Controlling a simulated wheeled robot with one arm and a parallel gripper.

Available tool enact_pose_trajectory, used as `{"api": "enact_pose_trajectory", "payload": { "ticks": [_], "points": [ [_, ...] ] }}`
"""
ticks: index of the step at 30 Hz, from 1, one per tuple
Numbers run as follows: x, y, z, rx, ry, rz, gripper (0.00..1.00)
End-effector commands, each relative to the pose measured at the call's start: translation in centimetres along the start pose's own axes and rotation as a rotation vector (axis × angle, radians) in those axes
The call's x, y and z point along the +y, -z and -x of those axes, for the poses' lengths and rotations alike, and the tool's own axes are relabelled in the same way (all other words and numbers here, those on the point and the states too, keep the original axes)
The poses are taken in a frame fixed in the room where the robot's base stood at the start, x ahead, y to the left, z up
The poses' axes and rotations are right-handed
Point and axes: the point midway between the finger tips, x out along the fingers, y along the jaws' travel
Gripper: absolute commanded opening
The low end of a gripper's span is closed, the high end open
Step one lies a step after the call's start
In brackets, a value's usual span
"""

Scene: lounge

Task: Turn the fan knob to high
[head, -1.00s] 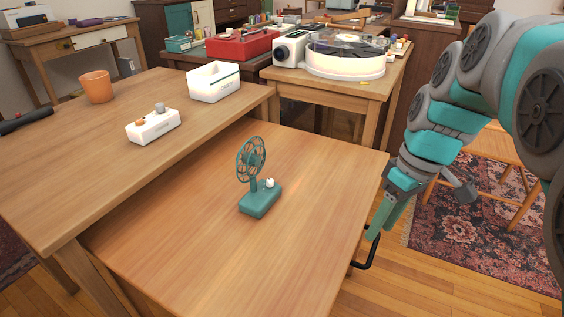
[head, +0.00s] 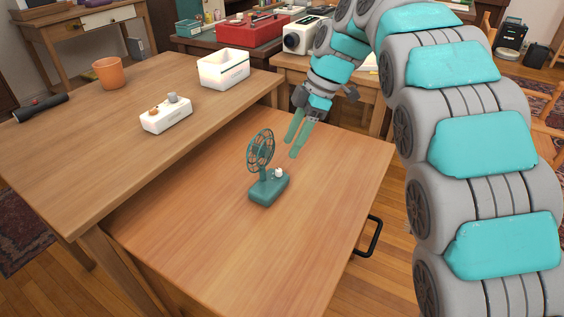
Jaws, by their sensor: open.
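A small green desk fan (head: 265,188) stands upright on the lower wooden table, with its round caged head (head: 261,148) over the left part of its base. A small white knob (head: 278,173) sits on top of the base, right of the fan's post. Which setting the knob points to is too small to tell. My gripper (head: 293,148) is open and empty, its two green fingers pointing down. In the picture it is above and slightly right of the knob, apart from it.
The lower table (head: 220,250) is otherwise clear. The higher table (head: 70,160) at left holds a white box with knobs (head: 166,116), a white bin (head: 222,70), an orange cup (head: 108,74) and a dark flashlight (head: 40,108). A red case (head: 250,36) stands behind.

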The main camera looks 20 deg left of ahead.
Motion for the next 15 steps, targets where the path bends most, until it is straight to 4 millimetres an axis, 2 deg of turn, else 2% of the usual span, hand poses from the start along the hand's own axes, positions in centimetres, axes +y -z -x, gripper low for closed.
{"api": "enact_pose_trajectory", "payload": {
  "ticks": [5,15],
  "points": [
    [-0.1,-0.1,-1.6,-0.001,0.003,-0.005,0.52],
    [-0.1,0.0,-6.2,-0.001,0.003,-0.004,0.52]
  ]
}}
